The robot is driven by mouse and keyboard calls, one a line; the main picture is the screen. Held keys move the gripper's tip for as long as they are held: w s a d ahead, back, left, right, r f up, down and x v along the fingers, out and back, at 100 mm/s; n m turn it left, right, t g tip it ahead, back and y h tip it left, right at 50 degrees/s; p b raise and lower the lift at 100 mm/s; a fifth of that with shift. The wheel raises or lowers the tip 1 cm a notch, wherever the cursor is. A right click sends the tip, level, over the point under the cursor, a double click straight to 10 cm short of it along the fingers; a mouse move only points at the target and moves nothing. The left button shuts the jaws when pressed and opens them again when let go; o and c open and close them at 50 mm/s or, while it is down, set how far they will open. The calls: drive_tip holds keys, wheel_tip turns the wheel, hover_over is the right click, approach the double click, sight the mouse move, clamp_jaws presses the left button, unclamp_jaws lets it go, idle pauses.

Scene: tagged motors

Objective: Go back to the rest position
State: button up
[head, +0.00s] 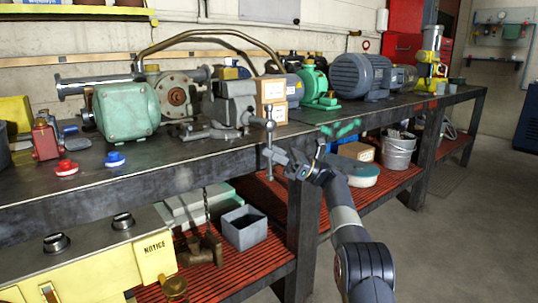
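A green motor (125,110) sits on the left part of the workbench (215,152). A smaller green pump (316,86) and a large blue-grey motor (360,78) stand farther back to the right. No tags can be made out clearly on the motors.
A vise (232,106) with an upright handle stands near the bench edge, left of my gripper. A red knob (66,168) and blue knob (115,159) lie at the left. A metal bucket (398,150) stands on the lower shelf. Floor at right (460,235) is clear.

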drive_tip(key=x, duration=0.3)
drive_tip(key=shift+a+r, duration=0.1)
drive_tip(key=shift+s+r, duration=0.1)
